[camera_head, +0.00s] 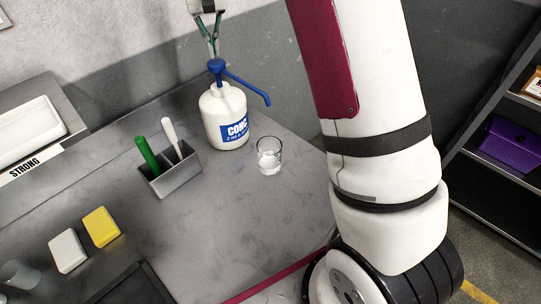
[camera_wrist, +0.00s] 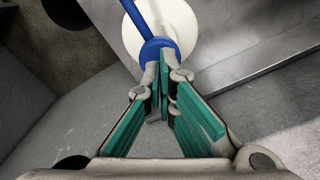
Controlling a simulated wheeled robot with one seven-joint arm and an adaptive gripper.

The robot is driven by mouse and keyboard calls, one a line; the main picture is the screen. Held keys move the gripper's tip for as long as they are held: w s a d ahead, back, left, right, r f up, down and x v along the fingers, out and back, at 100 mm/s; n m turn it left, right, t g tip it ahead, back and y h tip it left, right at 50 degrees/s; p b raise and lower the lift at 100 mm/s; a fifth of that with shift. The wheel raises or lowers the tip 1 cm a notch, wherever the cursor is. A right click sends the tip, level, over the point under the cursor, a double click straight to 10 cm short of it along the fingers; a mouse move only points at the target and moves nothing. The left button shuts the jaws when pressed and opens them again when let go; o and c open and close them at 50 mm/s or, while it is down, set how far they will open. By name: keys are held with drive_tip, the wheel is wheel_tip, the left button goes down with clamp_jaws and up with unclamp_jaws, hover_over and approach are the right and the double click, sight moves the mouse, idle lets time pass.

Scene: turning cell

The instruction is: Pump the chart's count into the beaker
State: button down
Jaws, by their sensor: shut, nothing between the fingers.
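A white pump bottle (camera_head: 226,116) with a blue label reading "CONC" stands upright on the grey bench. Its blue pump head (camera_head: 217,66) has a long spout slanting down to the right. My gripper (camera_head: 214,52) points down just above the pump head, with its fingers shut and empty. In the wrist view my fingertips (camera_wrist: 166,78) sit close over the blue pump head (camera_wrist: 155,48); I cannot tell if they touch. A clear glass beaker (camera_head: 269,157) stands right of the bottle, below the spout tip; what is in it is unclear. No chart is readable.
A grey holder (camera_head: 172,178) with a green and a white handle stands left of the beaker. Yellow (camera_head: 101,227) and white (camera_head: 67,251) blocks lie front left. A tray (camera_head: 30,130) has a "STRONG" label. Shelves (camera_head: 500,180) stand right. The bench around the beaker is clear.

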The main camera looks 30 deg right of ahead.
sight(216, 62)
drive_tip(key=shift+f, duration=0.2)
drive_tip(key=shift+f, duration=2.35)
drive_tip(key=shift+r+b, duration=0.3)
drive_tip(key=shift+r, duration=2.25)
drive_tip(key=shift+f, duration=0.2)
drive_tip(key=shift+f, duration=2.4)
drive_tip(key=shift+r, duration=2.6)
